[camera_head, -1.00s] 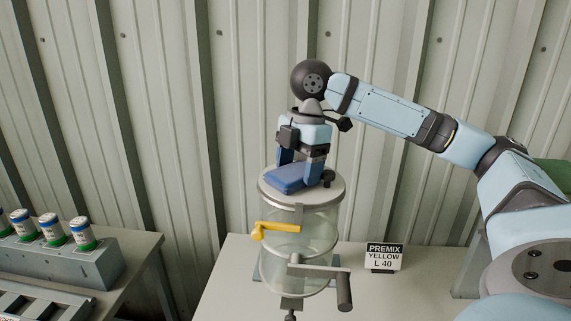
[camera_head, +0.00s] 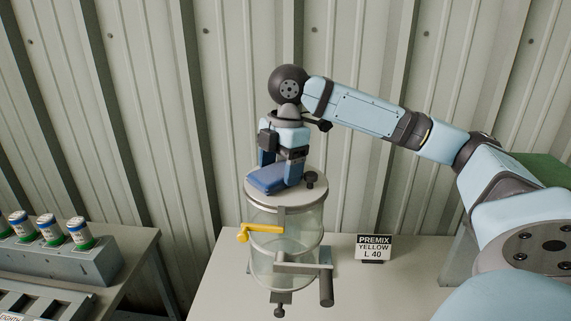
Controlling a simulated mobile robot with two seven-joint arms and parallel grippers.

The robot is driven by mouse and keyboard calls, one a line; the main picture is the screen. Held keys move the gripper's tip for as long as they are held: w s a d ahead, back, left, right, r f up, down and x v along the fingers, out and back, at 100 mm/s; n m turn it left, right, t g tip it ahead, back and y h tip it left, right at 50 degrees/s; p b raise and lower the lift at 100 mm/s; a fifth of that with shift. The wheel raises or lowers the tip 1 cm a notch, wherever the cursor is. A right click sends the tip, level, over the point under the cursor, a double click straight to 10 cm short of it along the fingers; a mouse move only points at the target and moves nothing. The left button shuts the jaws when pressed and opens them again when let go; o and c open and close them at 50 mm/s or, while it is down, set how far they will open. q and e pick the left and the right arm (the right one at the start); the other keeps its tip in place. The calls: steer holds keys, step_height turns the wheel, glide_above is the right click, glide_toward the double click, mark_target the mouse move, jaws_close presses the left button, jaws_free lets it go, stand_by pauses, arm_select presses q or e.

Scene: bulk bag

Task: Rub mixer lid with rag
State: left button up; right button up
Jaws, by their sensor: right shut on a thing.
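The mixer is a clear upright cylinder (camera_head: 285,250) with a round pale grey lid (camera_head: 299,200) on top. A small dark knob (camera_head: 310,180) stands at the lid's right side. The folded blue rag (camera_head: 267,181) lies flat on the left part of the lid, close to its left edge. My right gripper (camera_head: 280,165) points down over the lid and is shut on the rag, pressing it to the surface. The fingertips are partly hidden by the rag. My left gripper is not in view.
A yellow-handled valve (camera_head: 243,234) and a grey crank handle (camera_head: 326,285) stick out from the mixer. A "PREMIX YELLOW L 40" sign (camera_head: 373,246) stands right on the table (camera_head: 225,280). A rack (camera_head: 60,262) with several small cans is at left. A corrugated wall stands behind.

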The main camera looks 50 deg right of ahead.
steer(key=shift+w, duration=0.45)
steer(key=shift+w+d, duration=0.1)
steer(key=shift+w, duration=0.1)
steer(key=shift+w+d+f, duration=0.15)
steer(key=shift+w+d, duration=0.2)
steer(key=shift+d, duration=0.3)
steer(key=shift+s+d, duration=1)
steer(key=shift+s, duration=0.15)
steer(key=shift+w+a+r, duration=0.2)
steer(key=shift+w+a, duration=0.15)
steer(key=shift+a, duration=0.05)
steer(key=shift+w+a, duration=0.7)
steer(key=shift+w, duration=0.25)
